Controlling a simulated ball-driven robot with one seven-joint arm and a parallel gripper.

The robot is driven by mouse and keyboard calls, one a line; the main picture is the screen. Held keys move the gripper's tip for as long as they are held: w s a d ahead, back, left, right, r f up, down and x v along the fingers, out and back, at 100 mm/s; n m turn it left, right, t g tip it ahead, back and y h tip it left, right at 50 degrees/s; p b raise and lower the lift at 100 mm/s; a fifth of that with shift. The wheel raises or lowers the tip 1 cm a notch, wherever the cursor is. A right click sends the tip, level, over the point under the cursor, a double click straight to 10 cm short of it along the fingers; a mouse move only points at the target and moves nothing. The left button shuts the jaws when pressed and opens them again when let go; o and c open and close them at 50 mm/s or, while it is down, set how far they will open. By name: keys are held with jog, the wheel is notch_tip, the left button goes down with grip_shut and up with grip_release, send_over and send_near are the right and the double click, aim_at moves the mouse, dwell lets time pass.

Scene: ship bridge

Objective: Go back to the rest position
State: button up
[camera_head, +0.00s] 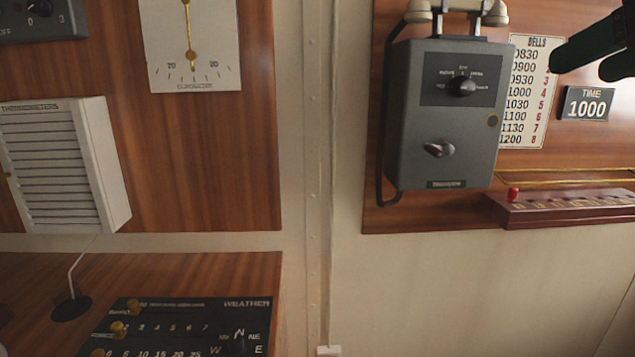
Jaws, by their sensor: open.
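My gripper (580,66) shows only in part at the top right edge, as two dark, rounded fingers that come in from the right. The fingers are apart, with nothing visible between them. They are in front of the wooden wall panel in the picture, over the right side of the bells chart (523,92) and above the time sign (587,103), which reads 1000. The rest of my gripper and arm is out of view.
A grey telephone box (443,140) hangs on the right panel. A dark red ledge (560,207) with a red knob is below the chart. A white louvred box (62,165), a clinometer (190,72) and a weather board (185,325) are on the left.

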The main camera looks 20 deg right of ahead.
jog(key=w+a+f+m+y+p, duration=0.1)
jog(key=w+f+m+y, duration=0.15)
jog(key=f+m, duration=0.45)
jog(key=w+a+f+m+g+y+p, duration=0.1)
jog(key=w+f+m, duration=0.35)
jog(key=f, duration=0.55)
jog(key=w+a+f+m+y+p, duration=0.1)
jog(key=w+f+m, duration=0.2)
jog(key=f+m, duration=0.45)
jog(key=s+a+f+m+g+p, duration=0.1)
jog(key=s+a+f+m+g, duration=0.15)
jog(key=f, duration=0.65)
jog(key=s+a+f+m+g+p, duration=0.1)
jog(key=s+a+f+m+g, duration=0.2)
jog(key=f, duration=0.6)
jog(key=s+a+f+m+g, duration=0.2)
jog(key=s+f+m, duration=0.2)
jog(key=s+f, duration=0.5)
jog(key=s+a+f+m+g+h+p, duration=0.1)
jog(key=s+a+f+m+g, duration=0.1)
jog(key=s+f, duration=0.7)
jog(key=s+m+g, duration=0.1)
jog(key=s+m, duration=0.1)
jog(key=s, duration=0.2)
jog(key=shift+f+g, duration=0.2)
jog(key=shift+g, duration=0.15)
jog(key=shift+s+h, duration=0.1)
jog(key=shift+h, duration=0.15)
